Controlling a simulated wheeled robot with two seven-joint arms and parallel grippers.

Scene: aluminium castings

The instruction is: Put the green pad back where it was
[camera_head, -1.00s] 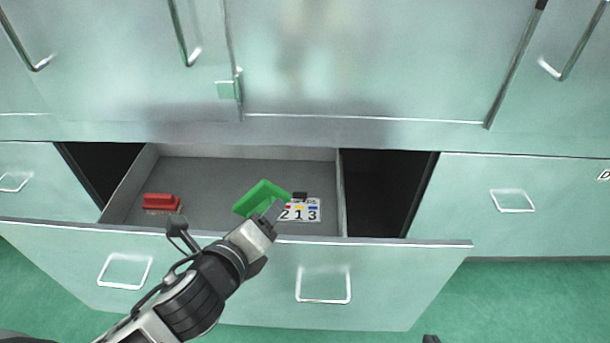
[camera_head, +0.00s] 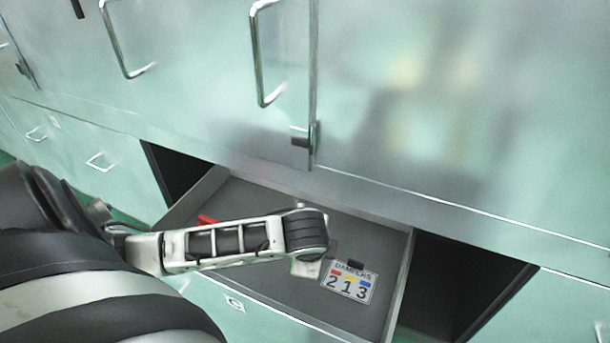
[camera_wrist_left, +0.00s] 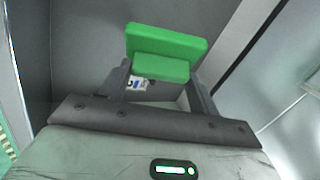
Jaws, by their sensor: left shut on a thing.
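The green pad (camera_wrist_left: 165,45) shows in the left wrist view, with its narrower block between the two fingers of my left gripper (camera_wrist_left: 160,80). The gripper is shut on it. In the head view my left arm comes in from the left over the open drawer (camera_head: 385,232) and hides the pad and most of the gripper. A white plate marked 213 (camera_head: 348,283) lies on the drawer floor, right of the arm's end. It shows partly behind the pad in the wrist view (camera_wrist_left: 138,84). My right gripper is out of view.
A red object (camera_head: 207,220) in the drawer's left part is mostly hidden by my arm. Cabinet doors with a handle (camera_head: 262,55) rise behind the drawer. Dark openings flank the drawer. Some drawer floor behind the plate is bare.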

